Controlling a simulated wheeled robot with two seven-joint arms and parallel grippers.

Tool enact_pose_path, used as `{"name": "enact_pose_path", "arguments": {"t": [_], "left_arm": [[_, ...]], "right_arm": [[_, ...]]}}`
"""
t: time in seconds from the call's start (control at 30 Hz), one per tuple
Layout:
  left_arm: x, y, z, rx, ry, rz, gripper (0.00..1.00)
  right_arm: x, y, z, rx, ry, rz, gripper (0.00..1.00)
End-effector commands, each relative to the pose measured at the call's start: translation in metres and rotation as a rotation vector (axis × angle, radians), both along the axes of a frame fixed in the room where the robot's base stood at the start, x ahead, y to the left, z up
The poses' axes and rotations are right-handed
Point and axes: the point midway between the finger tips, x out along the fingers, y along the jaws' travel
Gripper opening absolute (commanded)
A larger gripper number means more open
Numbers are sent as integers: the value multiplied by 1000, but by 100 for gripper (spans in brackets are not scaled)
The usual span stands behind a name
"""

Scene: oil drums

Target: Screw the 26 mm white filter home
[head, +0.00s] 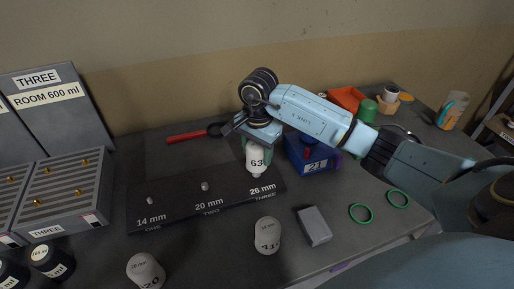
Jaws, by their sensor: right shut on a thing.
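A white filter (256,158) marked 63 stands upright over the 26 mm place of the dark block (172,213). My right gripper (257,142) reaches down from above and is shut on this filter's upper part. The 26 mm stub is hidden, so I cannot tell how far the filter sits on it. The 14 mm stub (150,201) and the 20 mm stub (205,186) are bare. Two more white filters, one at the front middle (267,236) and one at the front left (146,271), stand apart from the block. My left gripper is out of view.
A blue box (312,158) marked 21 stands close right of the gripper. A grey box (314,226) and green rings (361,212) lie on the right. A red-handled tool (188,137) lies behind the block. Grey cabinets (68,194) fill the left.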

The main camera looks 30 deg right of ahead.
Motion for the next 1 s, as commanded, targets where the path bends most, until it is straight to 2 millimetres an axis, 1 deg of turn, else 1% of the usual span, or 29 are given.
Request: {"name": "enact_pose_path", "arguments": {"t": [0.37,0.7,1.0], "left_arm": [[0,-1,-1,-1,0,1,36],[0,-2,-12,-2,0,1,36],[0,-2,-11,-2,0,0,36]], "right_arm": [[0,0,-1,0,-2,2,23],[1,0,-13,-3,3,1,23],[1,0,-12,-3,4,1,23]]}}
